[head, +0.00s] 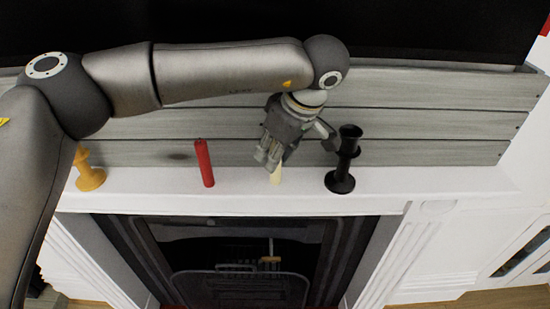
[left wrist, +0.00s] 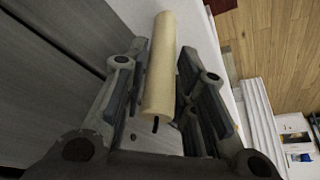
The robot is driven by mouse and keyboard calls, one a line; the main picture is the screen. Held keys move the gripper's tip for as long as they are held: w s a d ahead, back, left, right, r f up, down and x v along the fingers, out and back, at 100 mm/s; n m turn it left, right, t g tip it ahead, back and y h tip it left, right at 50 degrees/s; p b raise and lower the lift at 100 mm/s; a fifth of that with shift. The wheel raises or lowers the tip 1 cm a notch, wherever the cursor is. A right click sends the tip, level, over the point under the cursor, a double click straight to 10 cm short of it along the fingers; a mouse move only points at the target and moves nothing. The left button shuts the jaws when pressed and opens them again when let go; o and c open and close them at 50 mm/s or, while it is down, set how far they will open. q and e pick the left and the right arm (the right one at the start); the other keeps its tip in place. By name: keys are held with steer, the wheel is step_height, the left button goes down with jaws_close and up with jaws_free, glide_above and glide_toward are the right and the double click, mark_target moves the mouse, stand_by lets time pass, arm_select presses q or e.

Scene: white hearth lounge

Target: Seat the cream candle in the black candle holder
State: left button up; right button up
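The cream candle (head: 277,177) is on the white mantel, mostly hidden behind my left gripper (head: 268,158) in the head view; only its lower part shows. In the left wrist view the candle (left wrist: 160,70) lies lengthwise between the two fingers, its dark wick end nearest the palm. The fingers of my left gripper (left wrist: 163,92) are open around it, with a narrow gap on each side. The black candle holder (head: 342,165) stands upright on the mantel just right of the gripper, its cup on top. My right gripper is not in view.
A red candle (head: 204,163) stands on the mantel (head: 240,203) to the left, and a yellow holder (head: 88,170) is farther left. Grey boards (head: 430,120) rise behind. The fireplace opening (head: 240,260) is below the mantel's front edge. The mantel right of the black holder is clear.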

arm_select(q)
steer(key=shift+d, duration=0.1)
jaws_close()
steer(key=shift+r, duration=0.15)
